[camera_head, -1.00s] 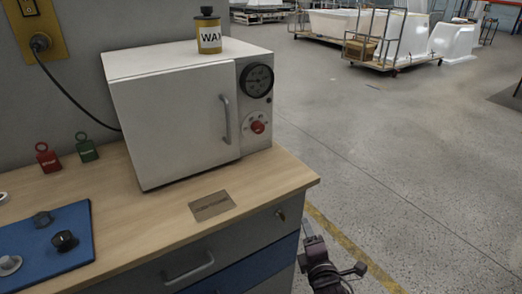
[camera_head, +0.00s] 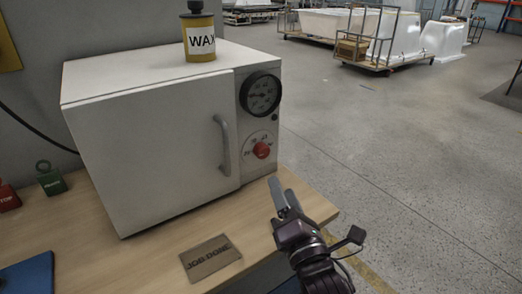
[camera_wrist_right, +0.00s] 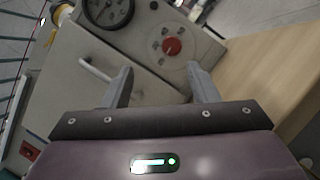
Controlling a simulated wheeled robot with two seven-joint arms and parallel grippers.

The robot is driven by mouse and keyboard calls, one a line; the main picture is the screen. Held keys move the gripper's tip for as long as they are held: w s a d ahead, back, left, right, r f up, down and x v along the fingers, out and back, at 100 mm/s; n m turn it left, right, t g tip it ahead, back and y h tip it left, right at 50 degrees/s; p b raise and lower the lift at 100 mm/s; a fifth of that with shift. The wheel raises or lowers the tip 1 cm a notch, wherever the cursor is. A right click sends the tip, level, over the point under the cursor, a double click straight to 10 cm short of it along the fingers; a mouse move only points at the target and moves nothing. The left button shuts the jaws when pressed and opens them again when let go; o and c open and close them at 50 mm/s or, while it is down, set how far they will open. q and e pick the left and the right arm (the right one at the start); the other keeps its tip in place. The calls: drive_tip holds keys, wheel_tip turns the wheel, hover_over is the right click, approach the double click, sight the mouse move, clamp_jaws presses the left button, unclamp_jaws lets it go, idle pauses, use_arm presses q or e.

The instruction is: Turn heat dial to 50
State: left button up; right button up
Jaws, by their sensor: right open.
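The red heat dial (camera_head: 262,150) sits on the right side of the white oven's front, on a pale round scale below a black gauge (camera_head: 260,94). Its small numbers are too blurred to read surely. In the right wrist view the dial (camera_wrist_right: 172,46) shows beyond and between my fingers. My right gripper (camera_head: 284,196) is open and empty, below and a little right of the dial, apart from it. It also shows open in the right wrist view (camera_wrist_right: 162,86). My left gripper is not in view.
The white oven (camera_head: 150,150) has a grey door handle (camera_head: 223,145) left of the dial. A yellow wax can (camera_head: 200,40) stands on top. A brown "JOB DONE" plate (camera_head: 210,258) lies on the wooden bench.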

sight(264, 154)
drive_tip(key=x, duration=0.3)
drive_tip(key=f+x, duration=0.1)
drive_tip(key=x, duration=0.3)
drive_tip(key=f+x, duration=0.1)
drive_tip(key=x, duration=0.3)
drive_tip(key=shift+w+f+p, duration=0.2)
drive_tip(key=shift+p, duration=0.15)
drive_tip(key=shift+w+a, duration=0.15)
drive_tip(key=shift+w, duration=0.2)
drive_tip(key=shift+w+a+r, duration=0.1)
drive_tip(key=shift+w, duration=0.2)
drive_tip(key=c, duration=0.8)
drive_tip(key=shift+c, duration=0.9)
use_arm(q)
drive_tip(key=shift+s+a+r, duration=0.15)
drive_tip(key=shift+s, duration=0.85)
